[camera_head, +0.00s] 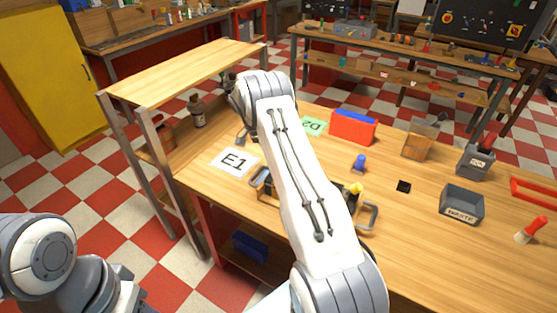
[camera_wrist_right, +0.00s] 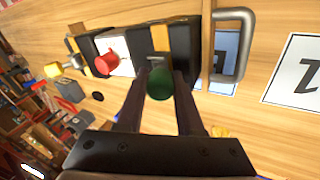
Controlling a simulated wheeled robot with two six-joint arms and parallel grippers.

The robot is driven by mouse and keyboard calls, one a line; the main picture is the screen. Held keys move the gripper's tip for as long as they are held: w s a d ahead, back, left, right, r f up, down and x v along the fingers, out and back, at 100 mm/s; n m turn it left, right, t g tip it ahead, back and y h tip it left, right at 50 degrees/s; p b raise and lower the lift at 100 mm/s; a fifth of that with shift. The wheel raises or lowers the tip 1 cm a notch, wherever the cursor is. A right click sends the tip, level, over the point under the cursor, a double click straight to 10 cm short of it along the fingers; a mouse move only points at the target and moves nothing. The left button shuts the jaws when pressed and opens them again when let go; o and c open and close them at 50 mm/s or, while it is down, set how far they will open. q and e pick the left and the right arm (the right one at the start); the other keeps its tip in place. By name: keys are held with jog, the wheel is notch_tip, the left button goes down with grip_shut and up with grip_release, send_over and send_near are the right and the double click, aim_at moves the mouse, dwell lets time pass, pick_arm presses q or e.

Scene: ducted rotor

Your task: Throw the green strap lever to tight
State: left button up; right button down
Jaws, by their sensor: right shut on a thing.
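In the right wrist view, a round dark green knob (camera_wrist_right: 160,85), the end of the green strap lever, sits between the two fingers of my right gripper (camera_wrist_right: 161,76). The fingers are shut on it. Behind it is a black device (camera_wrist_right: 181,45) with a yellow-tan block, a red knob (camera_wrist_right: 107,63) to its left and a grey metal handle (camera_wrist_right: 244,45) at its right end. In the head view, my right arm covers most of the device; a handle (camera_head: 369,216) shows right of the arm. The lever and right gripper fingers are hidden there. My left gripper is out of view.
A red and blue box (camera_head: 353,127), a blue knobbed piece (camera_head: 359,162) and a grey waste bin (camera_head: 461,205) stand on the bench to the right. A raised wooden shelf (camera_head: 190,70) borders the left.

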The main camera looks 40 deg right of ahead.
jog(key=shift+w+a+f+g+h+b, duration=0.15)
jog(key=shift+w+f+g+h+b, duration=0.2)
jog(key=shift+g, duration=0.25)
jog(key=shift+r, duration=0.15)
jog(key=c, duration=0.5)
grip_release()
jog(key=shift+a, duration=0.1)
jog(key=shift+c, duration=0.2)
